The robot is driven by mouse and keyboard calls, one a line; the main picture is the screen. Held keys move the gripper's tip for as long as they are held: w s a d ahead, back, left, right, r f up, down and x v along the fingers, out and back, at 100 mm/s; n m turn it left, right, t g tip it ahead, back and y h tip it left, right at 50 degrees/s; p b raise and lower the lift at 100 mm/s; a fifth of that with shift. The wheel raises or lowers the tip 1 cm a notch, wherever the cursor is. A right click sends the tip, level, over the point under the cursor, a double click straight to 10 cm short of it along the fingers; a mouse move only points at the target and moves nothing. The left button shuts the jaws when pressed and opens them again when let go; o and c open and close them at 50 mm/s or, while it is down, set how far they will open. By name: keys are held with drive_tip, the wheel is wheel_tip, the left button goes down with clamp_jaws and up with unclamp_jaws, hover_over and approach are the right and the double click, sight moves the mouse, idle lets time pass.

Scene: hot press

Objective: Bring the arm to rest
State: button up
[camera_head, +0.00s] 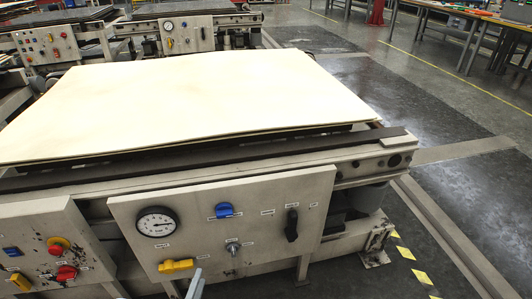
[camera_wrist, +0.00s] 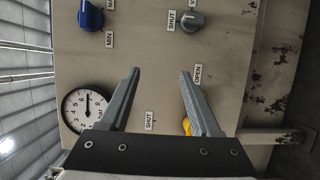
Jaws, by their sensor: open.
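My gripper (camera_wrist: 160,72) is open, with its two grey fingers apart and nothing between them. It faces the press's light control panel, which fills much of the wrist view. In the head view only a small grey part of my gripper (camera_head: 196,284) shows at the bottom edge, just right of the yellow handle (camera_head: 176,266). The yellow handle (camera_wrist: 187,126) is partly hidden behind the right finger in the wrist view. I cannot tell how far the fingers are from the panel. The rest of my arm is out of view.
The panel (camera_head: 260,190) carries a round gauge (camera_head: 157,222), a blue knob (camera_head: 224,210), a grey knob (camera_head: 233,247) and a black handle (camera_head: 292,225). A pale sheet (camera_head: 200,90) lies on the press above. A button panel (camera_head: 50,250) stands left. Open floor (camera_head: 450,180) lies right.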

drive_tip(key=w+d+r+m+g+h, duration=0.4)
drive_tip(key=d+r, duration=0.2)
drive_tip(key=r, duration=0.3)
drive_tip(key=w+d+r+m+g+h, duration=0.35)
drive_tip(key=d+r, duration=0.25)
drive_tip(key=r, duration=0.3)
drive_tip(key=s+d+r+m+g, duration=0.2)
drive_tip(key=d+r+m+g, duration=0.35)
drive_tip(key=d+r, duration=0.7)
drive_tip(key=s+d+r+m+t+y, duration=0.1)
drive_tip(key=s+d+r+m+y, duration=0.1)
drive_tip(key=s+d+r+y, duration=0.45)
drive_tip(key=s+d+r+m+y, duration=0.1)
drive_tip(key=s+d+r+y, duration=0.25)
drive_tip(key=s+r, duration=0.65)
wheel_tip(320, 180, up, 17)
drive_tip(key=s+p, duration=0.1)
drive_tip(key=p, duration=1.8)
drive_tip(key=shift+s+r, duration=0.15)
drive_tip(key=shift+s, duration=0.15)
